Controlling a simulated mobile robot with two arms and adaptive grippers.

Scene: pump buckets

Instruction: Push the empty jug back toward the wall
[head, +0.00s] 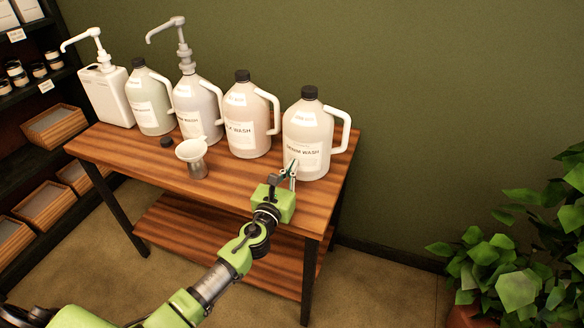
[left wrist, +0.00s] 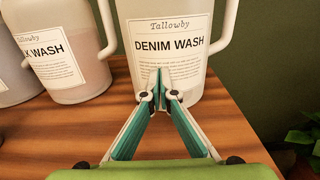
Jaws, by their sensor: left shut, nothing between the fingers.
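The jug labelled Denim Wash (head: 308,130) stands upright at the right end of the wooden table, with a dark cap and a white handle on its right. It fills the middle of the left wrist view (left wrist: 192,22), where its top is cut off. I cannot tell its contents for sure. My left gripper (head: 291,168) is shut and empty, low in front of this jug. In the left wrist view its fingertips (left wrist: 163,90) overlap the lower label; I cannot tell whether they touch it. The green wall (head: 440,120) is behind. My right gripper is not in view.
Another capped jug (head: 248,120) stands just left, then further jugs and a white pump bottle (head: 106,95). A funnel on a metal cup (head: 193,158) and a small dark cap (head: 166,141) sit in front. A leafy plant (head: 515,260) is at right.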

